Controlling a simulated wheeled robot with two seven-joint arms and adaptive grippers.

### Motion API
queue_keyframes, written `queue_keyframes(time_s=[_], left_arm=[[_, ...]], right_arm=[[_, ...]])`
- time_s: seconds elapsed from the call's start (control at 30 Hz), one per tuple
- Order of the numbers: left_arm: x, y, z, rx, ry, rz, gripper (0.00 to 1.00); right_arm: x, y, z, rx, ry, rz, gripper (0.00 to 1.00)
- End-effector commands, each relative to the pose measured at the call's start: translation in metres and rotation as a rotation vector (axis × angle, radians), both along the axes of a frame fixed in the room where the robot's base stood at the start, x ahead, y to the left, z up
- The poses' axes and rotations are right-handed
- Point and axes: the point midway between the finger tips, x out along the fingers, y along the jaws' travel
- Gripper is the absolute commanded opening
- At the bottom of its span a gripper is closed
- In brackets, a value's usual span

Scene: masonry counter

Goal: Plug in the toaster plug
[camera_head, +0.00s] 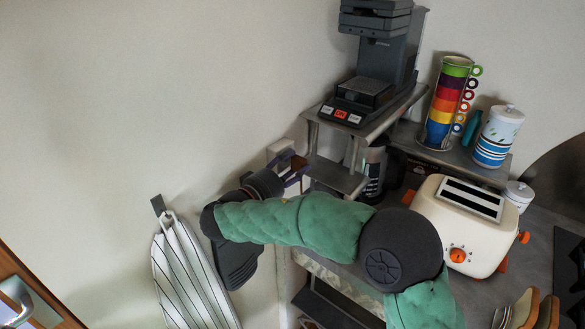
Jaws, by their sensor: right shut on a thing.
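The cream toaster (430,210) with orange knobs stands on the counter at the right. My right arm, in a green sleeve, reaches across in front of the counter to the wall. My right gripper (292,170) is at the wall, just below and in front of a pale wall socket (280,148). It is shut on the toaster plug, which is mostly hidden by the fingers. I cannot tell whether the plug touches the socket or is in it. My left gripper is not in view.
A dark coffee machine (375,60) stands on a raised metal shelf above the gripper. Stacked colourful cups (447,100) and a striped canister (497,137) stand behind the toaster. The upper left wall is bare.

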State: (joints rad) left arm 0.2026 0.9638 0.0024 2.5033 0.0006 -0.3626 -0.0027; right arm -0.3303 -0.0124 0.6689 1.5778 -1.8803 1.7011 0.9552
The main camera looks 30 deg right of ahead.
Motion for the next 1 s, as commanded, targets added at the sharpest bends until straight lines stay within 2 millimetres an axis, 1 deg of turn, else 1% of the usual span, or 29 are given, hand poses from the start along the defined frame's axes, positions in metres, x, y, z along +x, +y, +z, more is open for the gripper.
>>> queue_keyframes(time_s=[0.23, 0.53, 1.0], left_arm=[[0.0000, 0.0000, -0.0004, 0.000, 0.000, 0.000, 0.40], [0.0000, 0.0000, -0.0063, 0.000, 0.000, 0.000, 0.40], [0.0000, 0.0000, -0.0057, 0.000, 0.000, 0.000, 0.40]], right_arm=[[0.0000, 0.0000, 0.0000, 0.000, 0.000, 0.000, 0.08], [0.0000, 0.0000, -0.0007, 0.000, 0.000, 0.000, 0.08], [0.0015, 0.0007, 0.0000, 0.000, 0.001, 0.000, 0.08]])
